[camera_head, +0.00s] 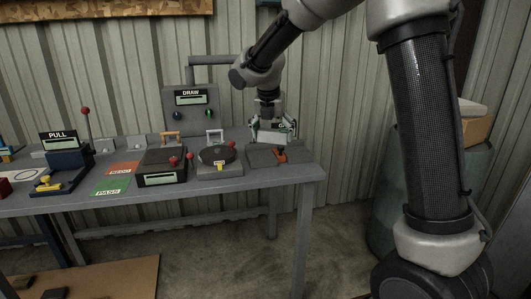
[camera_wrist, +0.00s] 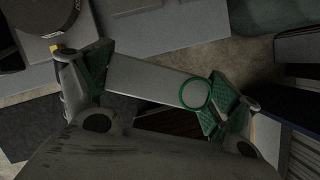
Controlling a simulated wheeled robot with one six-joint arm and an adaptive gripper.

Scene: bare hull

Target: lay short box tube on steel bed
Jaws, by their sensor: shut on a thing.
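My gripper (camera_head: 273,137) is low over the right end of the grey workbench. In the wrist view its green-padded fingers (camera_wrist: 155,85) are shut on a short grey box tube (camera_wrist: 148,79). The tube spans from one finger to the other, and a green ring shows at its right end. In the head view the tube cannot be made out clearly among the fingers. A flat dark grey plate with an orange-red handle, which looks like the steel bed (camera_head: 262,158), lies on the bench just below and in front of my gripper. I cannot tell whether the tube touches it.
Left of the plate stand a round-topped device (camera_head: 217,156), a dark box (camera_head: 160,165) and a PULL station (camera_head: 62,160). A DRAW panel (camera_head: 191,108) rises behind them. The bench's right edge (camera_head: 318,172) is close. A green barrel (camera_head: 390,190) stands to the right.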

